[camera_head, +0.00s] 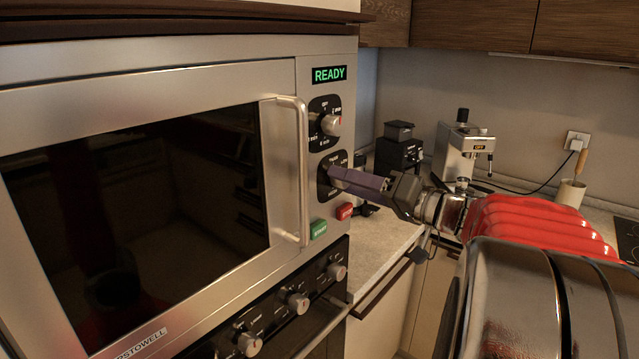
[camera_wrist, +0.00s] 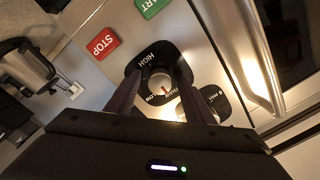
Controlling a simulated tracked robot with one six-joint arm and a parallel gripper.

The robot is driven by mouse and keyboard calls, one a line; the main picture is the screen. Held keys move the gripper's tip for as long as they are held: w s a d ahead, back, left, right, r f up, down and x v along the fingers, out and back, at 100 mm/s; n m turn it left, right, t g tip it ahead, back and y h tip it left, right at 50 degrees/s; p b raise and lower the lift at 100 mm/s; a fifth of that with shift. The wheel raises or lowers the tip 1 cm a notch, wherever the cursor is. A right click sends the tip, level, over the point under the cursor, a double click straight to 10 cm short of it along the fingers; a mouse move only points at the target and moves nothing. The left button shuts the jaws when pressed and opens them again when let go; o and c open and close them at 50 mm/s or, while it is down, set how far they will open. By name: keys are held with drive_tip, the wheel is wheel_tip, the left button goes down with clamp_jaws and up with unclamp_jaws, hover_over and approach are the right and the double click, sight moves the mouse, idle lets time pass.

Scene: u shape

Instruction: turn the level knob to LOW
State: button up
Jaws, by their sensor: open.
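The microwave's level knob (camera_wrist: 160,84) sits on a black dial plate, which shows upside down in the wrist view. HIGH is printed on the plate, and other labels there are partly covered. A small reddish mark shows on the knob; its exact setting is hard to read. My gripper (camera_wrist: 160,98) is open, with one dark finger on each side of the knob. I cannot tell whether either finger touches it. In the head view my gripper (camera_head: 338,177) reaches the lower dial plate (camera_head: 323,183) from the right and hides the knob.
The upper timer knob (camera_head: 331,125) sits just above, under a green READY display (camera_head: 329,74). Red STOP (camera_head: 345,211) and green START (camera_head: 318,229) buttons lie below. The door handle (camera_head: 296,170) stands out to the left. A coffee machine (camera_head: 463,150) is on the counter behind.

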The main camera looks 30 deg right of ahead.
drive_tip(key=c, duration=1)
drive_tip(key=shift+c, duration=0.2)
drive_tip(key=shift+m, duration=0.3)
drive_tip(key=shift+d+m, duration=0.1)
drive_tip(key=shift+m, duration=5.7)
